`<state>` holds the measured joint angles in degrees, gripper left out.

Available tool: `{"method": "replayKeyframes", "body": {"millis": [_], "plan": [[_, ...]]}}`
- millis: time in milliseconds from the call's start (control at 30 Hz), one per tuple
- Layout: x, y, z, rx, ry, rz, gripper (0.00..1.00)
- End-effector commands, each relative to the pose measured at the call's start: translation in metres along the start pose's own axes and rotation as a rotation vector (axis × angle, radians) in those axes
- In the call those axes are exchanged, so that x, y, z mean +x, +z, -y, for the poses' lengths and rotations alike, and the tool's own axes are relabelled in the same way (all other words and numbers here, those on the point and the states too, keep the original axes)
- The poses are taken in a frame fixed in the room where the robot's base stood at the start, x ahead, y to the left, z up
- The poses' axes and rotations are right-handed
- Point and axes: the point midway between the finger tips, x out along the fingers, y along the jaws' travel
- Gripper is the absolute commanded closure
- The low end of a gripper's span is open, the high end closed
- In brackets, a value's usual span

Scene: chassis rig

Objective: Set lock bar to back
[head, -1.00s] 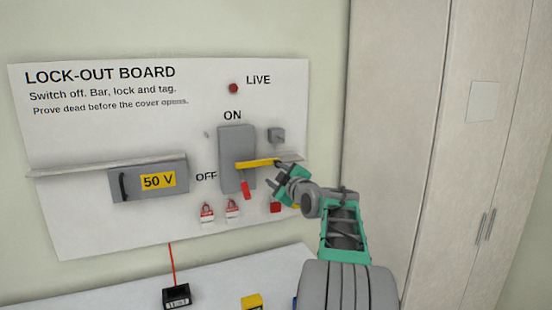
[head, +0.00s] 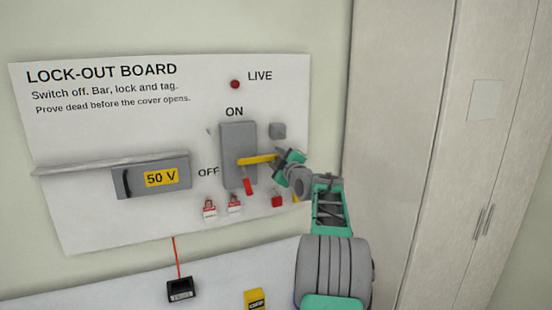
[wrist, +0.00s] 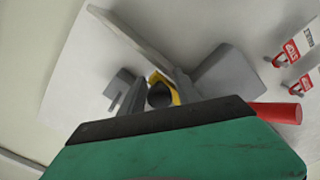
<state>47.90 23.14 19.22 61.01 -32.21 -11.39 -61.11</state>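The yellow lock bar (head: 256,161) lies nearly level across the grey switch box (head: 231,170) in the head view. A red switch handle (head: 249,187) points down below it, on the OFF side. My gripper (head: 282,157) is at the right end of the bar. In the wrist view, part of the yellow bar (wrist: 173,86) and a dark round knob (wrist: 160,96) show between the two fingers of my gripper (wrist: 158,88). The fingers lie close on both sides of the knob. Whether they press on it cannot be told.
A grey block (head: 277,130) is on the board just above my gripper. Red padlocks (head: 234,204) hang below the switch. A grey 50 V cover (head: 136,180) is at left under a rail. A yellow device (head: 255,299) and a black meter (head: 180,290) are on the bench.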

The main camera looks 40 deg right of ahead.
Motion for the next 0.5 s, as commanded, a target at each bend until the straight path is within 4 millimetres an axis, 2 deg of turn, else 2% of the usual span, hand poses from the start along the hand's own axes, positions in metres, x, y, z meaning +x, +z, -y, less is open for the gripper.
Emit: {"method": "replayKeyframes", "body": {"millis": [67,433,500], "plan": [[0.0,-0.0003,0.0001,0.0,0.0,0.0,0.69],[-0.0002,-0.0017,-0.0016,-0.001,0.002,-0.002,0.99],[-0.0002,-0.0019,-0.0019,-0.001,0.003,-0.002,1.0]]}}
